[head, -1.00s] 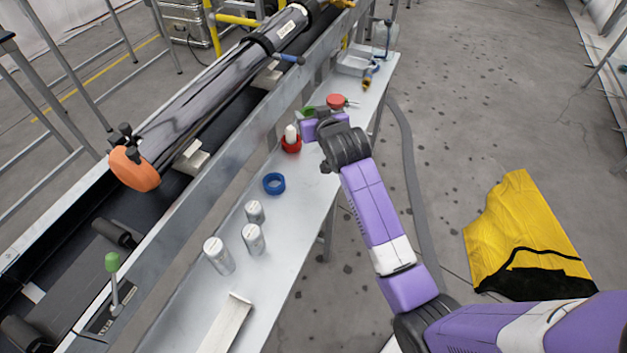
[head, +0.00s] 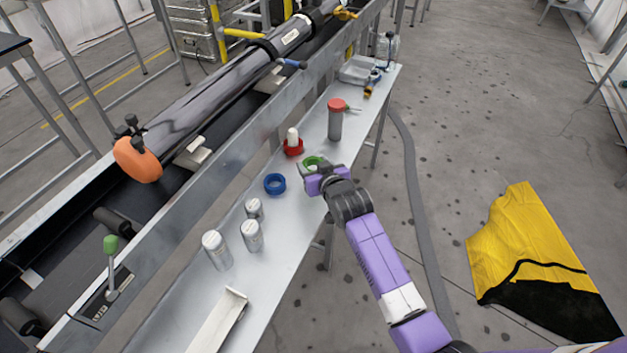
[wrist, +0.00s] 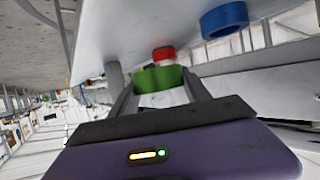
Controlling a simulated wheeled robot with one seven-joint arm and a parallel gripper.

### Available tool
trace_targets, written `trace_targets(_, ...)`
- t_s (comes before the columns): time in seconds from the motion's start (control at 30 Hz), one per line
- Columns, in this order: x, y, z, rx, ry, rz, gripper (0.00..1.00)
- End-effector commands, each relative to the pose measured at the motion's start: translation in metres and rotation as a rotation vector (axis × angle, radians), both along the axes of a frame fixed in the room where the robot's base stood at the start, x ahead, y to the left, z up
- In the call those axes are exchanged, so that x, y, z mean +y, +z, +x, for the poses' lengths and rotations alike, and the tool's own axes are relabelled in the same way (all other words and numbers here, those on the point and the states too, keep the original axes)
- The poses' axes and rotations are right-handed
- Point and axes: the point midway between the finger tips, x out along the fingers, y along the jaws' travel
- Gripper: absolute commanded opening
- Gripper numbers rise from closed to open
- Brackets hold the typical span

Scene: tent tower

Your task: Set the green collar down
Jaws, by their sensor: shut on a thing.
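The green collar (head: 312,162) is between the fingers of my gripper (head: 316,168). It is over the bench, to the right of the blue ring. I cannot tell whether its underside touches the bench top. In the wrist view the green collar (wrist: 160,79) sits between the two grey fingers (wrist: 160,92), which close on its sides. The fingers hide part of it in the head view.
The metal bench (head: 215,270) holds a blue ring (head: 274,184), a red ring with a white piece (head: 292,146), a red-topped cylinder (head: 335,122) and several pale cylinders (head: 216,248). A tray (head: 358,70) stands at the far end. Bench space beside the blue ring is clear.

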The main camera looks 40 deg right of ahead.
Motion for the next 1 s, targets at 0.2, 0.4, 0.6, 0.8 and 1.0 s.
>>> trace_targets(0.2,0.000,-0.022,0.001,-0.001,0.001,-0.001,0.13)
trace_targets(0.4,0.000,-0.047,0.000,0.002,0.000,0.000,0.13)
trace_targets(0.6,0.000,-0.059,0.000,-0.002,0.000,-0.001,0.13)
trace_targets(0.8,0.000,-0.059,0.000,-0.002,0.001,-0.001,0.13)
trace_targets(1.0,0.000,-0.063,0.000,0.000,0.001,0.000,0.65)
